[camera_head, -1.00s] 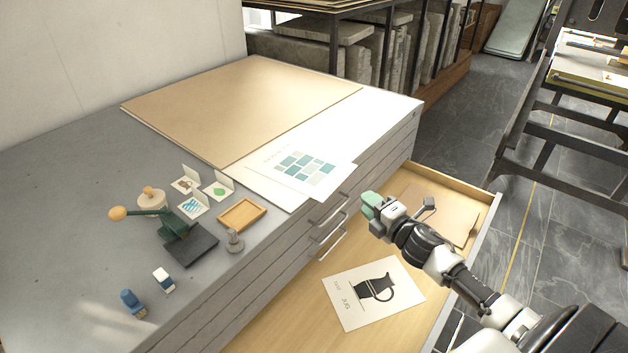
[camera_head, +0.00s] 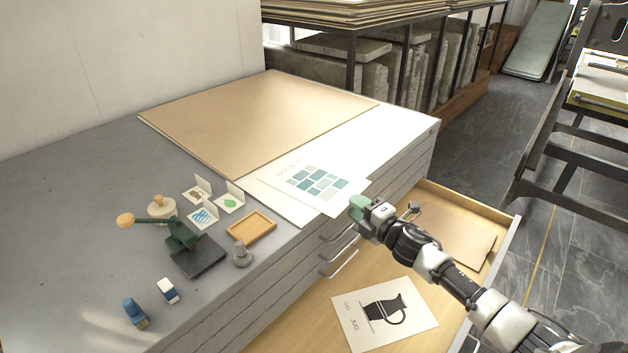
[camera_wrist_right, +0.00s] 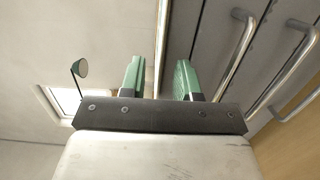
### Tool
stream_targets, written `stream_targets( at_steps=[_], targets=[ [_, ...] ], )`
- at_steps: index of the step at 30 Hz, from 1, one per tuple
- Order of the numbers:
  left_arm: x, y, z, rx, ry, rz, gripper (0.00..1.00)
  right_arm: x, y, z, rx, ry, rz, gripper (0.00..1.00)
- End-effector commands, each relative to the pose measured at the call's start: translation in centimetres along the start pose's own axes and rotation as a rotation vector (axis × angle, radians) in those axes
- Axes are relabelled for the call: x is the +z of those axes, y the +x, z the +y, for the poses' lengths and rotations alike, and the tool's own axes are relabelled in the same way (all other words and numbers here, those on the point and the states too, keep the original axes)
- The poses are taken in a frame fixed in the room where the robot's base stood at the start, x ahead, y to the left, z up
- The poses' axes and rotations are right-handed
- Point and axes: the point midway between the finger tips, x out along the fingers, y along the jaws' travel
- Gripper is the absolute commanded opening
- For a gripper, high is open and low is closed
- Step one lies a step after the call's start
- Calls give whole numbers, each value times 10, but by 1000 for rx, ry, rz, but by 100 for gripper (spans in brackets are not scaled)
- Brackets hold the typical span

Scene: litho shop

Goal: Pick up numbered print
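A print of a black jug (camera_head: 385,313) with small lettering lies flat in the open drawer (camera_head: 300,325), toward its front. Another print with teal and grey blocks (camera_head: 318,185) lies on the white sheet at the cabinet's edge; I cannot read a number on either. My right gripper (camera_head: 357,206) is in the air by the cabinet's front edge, close to the teal print's corner in the head view. My left gripper is not in view.
On the grey top stand a small press (camera_head: 180,235), a wooden tray (camera_head: 251,227), small cards (camera_head: 203,215), a grey knob-topped weight (camera_head: 242,254) and two blue items. Brown board (camera_head: 265,115) covers the back. Brown sheets (camera_head: 455,235) lie in the drawer's far end. Drawer handles (camera_head: 341,262) protrude.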

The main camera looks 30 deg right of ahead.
Motion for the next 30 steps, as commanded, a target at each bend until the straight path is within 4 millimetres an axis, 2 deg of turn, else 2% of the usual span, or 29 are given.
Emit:
stream_targets(
  at_steps=[3, 6, 14, 21, 30],
  targets=[
    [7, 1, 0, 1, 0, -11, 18, 0, 16, 1, 1, 2, -1, 32],
    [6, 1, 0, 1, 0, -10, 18, 0, 22, 1, 1, 1, -1, 32],
    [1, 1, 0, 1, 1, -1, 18, 0, 24, 0, -1, 1, 0, 32],
    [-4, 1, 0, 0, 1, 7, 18, 0, 23, 0, 0, 0, 0, 0],
    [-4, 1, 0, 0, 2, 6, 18, 0, 23, 0, 0, 0, 0, 0]
  ],
)
